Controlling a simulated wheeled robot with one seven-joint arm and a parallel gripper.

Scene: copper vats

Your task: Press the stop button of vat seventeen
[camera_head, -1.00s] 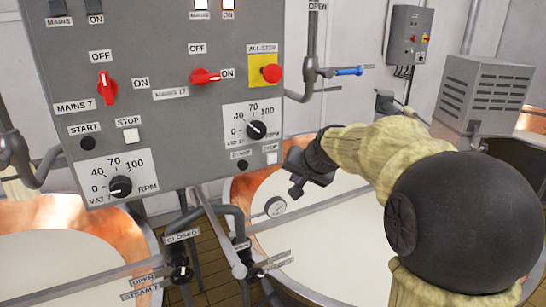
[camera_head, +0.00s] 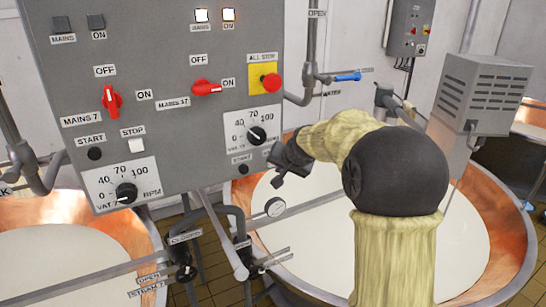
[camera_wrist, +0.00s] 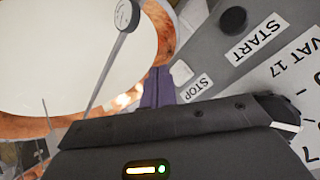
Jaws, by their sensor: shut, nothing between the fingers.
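The grey control panel (camera_head: 170,75) shows two vat sections. Vat 17's section has a red mains 17 switch (camera_head: 206,88), a speed dial (camera_head: 256,134) and a small black start button (camera_head: 243,169). In the wrist view the start button (camera_wrist: 233,20) is black, and a pale stop button (camera_wrist: 181,72) shows beside the STOP label (camera_wrist: 196,88). In the head view my gripper and wrist hide this stop button. My gripper (camera_head: 277,182) is shut and empty at the panel's lower right corner. Its purple fingers (camera_wrist: 158,88) are close beside the stop button; I cannot tell whether they touch.
A yellow-backed red all-stop button (camera_head: 271,81) sits above the dial. Vat 7's white stop button (camera_head: 136,146) is at left. Copper vats (camera_head: 508,225) stand below, with pipes and valves (camera_head: 185,272) in front. A blue-handled valve (camera_head: 347,77) is right of the panel.

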